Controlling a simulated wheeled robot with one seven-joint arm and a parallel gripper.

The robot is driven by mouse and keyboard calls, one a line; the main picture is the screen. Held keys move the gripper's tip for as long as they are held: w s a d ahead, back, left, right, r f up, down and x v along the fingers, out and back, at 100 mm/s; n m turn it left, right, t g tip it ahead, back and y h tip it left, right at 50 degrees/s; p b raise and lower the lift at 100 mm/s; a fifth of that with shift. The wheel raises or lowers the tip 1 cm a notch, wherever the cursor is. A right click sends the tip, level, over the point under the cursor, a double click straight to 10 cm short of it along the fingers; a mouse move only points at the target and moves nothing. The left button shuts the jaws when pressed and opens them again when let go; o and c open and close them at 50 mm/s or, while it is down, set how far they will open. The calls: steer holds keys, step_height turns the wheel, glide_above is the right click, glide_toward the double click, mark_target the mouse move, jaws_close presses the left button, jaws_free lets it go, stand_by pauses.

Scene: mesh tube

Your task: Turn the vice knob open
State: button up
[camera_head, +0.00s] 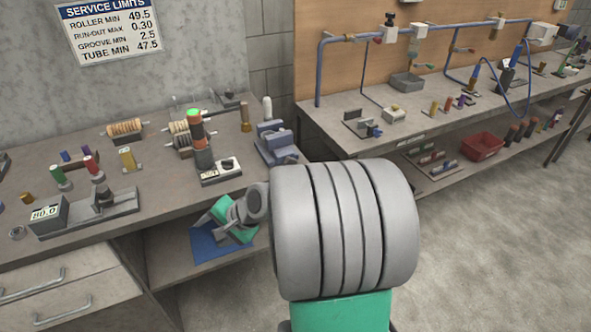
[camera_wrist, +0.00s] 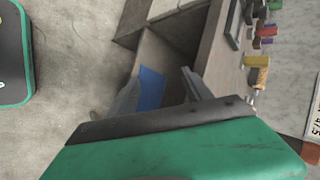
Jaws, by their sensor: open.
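A blue-grey vice (camera_head: 275,145) sits at the right front corner of the left bench. I cannot clearly make out its knob, and I do not recognise the vice in the wrist view. My gripper (camera_head: 203,222) is low, in front of the bench edge and below the vice, apart from it. In the wrist view my gripper (camera_wrist: 160,88) shows two grey fingers spread apart with nothing between them. My large grey arm link covers the middle of the head view and hides some floor to the right.
A blue sheet (camera_head: 207,248) lies on the low shelf beyond my gripper; it also shows in the wrist view (camera_wrist: 151,90). A stack with a green top (camera_head: 197,135) stands left of the vice. A second bench (camera_head: 330,110) is at right. The floor at right is clear.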

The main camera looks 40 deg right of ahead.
steer(key=w+d+m+t, duration=0.2)
steer(key=d+m+t, duration=0.2)
steer(key=d+m, duration=0.3)
steer(key=m+t+h, duration=0.6)
steer(key=m+h, duration=0.3)
steer(key=m, duration=1.1)
glide_toward(291, 164)
steer(key=w, duration=0.1)
steer(key=p+x, duration=0.1)
steer(key=x, duration=0.5)
steer(key=shift+w+d, duration=0.25)
steer(key=shift+w, duration=0.05)
steer(key=shift+w+d+f, duration=0.1)
steer(key=shift+w+d, duration=0.1)
steer(key=shift+w, duration=0.3)
steer(key=shift+c, duration=0.6)
jaws_close()
